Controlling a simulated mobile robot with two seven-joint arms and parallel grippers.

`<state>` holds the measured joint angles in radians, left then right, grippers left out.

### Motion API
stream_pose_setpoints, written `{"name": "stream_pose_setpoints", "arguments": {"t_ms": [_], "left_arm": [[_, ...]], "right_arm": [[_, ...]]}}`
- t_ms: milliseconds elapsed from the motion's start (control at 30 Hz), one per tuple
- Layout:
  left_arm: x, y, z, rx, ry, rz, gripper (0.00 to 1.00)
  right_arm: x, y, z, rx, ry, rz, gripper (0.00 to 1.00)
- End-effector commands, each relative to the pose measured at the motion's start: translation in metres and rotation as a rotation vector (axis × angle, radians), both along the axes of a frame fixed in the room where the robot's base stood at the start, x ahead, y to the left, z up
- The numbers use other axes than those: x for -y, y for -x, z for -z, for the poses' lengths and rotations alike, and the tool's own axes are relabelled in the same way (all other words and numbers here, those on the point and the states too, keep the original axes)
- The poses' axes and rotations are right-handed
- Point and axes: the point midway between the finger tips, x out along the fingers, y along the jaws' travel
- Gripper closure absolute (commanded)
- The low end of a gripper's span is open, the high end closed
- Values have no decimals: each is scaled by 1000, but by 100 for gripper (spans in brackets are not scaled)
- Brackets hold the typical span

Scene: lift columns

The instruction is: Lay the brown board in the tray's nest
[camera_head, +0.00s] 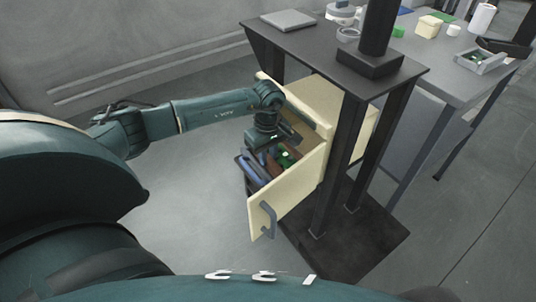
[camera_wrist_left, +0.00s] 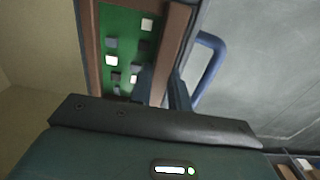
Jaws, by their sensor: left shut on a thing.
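The brown board (camera_wrist_left: 176,40) shows in the left wrist view as a brown rim along a green face with several small grey and white parts. In the head view its brown part (camera_head: 273,166) is small and partly hidden, down in the open drawer. My left gripper (camera_wrist_left: 163,92) is shut on the brown rim. In the head view the left gripper (camera_head: 265,146) points down into the drawer and its fingertips are hard to see. A grey tray (camera_head: 490,66) with something green in it stands on the table at the far right. My right gripper is not in view.
The cream drawer (camera_head: 292,192) is pulled out below a dark-topped stand (camera_head: 310,42), with a handle (camera_head: 267,220) on its front. A dark post stands on the top, beside a flat grey plate (camera_head: 288,20). The grey table (camera_head: 440,75) carries several small items.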

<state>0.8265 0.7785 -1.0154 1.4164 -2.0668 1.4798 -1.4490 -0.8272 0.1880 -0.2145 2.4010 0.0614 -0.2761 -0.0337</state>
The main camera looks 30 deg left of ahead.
Motion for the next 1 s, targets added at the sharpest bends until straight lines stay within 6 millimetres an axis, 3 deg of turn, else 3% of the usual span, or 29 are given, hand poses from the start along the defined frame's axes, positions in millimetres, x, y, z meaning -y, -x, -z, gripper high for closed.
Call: {"name": "stream_pose_setpoints", "arguments": {"t_ms": [467, 500, 800, 1000], "left_arm": [[0, 0, 4, 1, 0, 0, 100], [0, 0, 4, 1, 0, 0, 80], [0, 0, 4, 0, 0, 0, 57], [0, 0, 5, -1, 0, 0, 52]], "right_arm": [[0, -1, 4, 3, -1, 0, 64], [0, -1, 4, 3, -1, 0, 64], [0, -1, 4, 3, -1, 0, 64], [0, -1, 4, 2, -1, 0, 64]]}}
